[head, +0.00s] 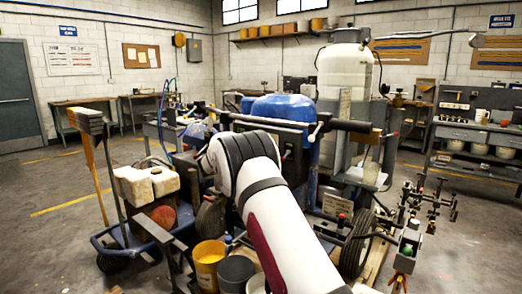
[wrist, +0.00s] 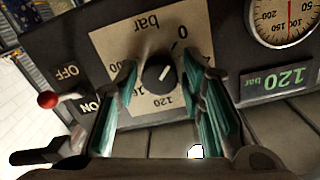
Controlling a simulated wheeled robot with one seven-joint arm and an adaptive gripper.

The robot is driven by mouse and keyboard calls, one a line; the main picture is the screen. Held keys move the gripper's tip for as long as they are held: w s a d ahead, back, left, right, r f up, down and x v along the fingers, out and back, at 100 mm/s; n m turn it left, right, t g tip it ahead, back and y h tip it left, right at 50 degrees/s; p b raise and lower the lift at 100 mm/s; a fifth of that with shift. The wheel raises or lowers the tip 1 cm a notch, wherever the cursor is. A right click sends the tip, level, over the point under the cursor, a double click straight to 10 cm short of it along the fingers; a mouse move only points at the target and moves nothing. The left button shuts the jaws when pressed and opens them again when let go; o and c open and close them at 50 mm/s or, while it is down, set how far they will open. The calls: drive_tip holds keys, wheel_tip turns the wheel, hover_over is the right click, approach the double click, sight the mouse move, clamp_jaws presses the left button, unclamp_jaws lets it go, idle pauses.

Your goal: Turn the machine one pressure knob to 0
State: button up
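In the wrist view, the black round pressure knob (wrist: 152,79) sits on a beige dial plate (wrist: 110,42) marked "bar" with a ring of numbers. Its white mark points up and right, in the general direction of the 0; exact alignment is hard to tell. My gripper (wrist: 161,70) is open, with teal fingers on both sides of the knob. Gaps show between the fingers and the knob; I see no clear contact. Some dial numbers are hidden by the fingers. In the head view, the machine with blue tanks (head: 285,107) stands behind my arm, which hides the knob and gripper.
A red-tipped lever (wrist: 48,99) is left of the dial, beside ON/OFF labels. A round gauge (wrist: 272,30) and a green display (wrist: 278,83) reading 120 bar are right. In the head view, a yellow bucket (head: 208,265) and a cart with white jugs (head: 135,188) stand nearby.

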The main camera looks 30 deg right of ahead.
drive_tip(key=shift+r, duration=0.1)
drive_tip(key=v, duration=1.2)
idle(0.4)
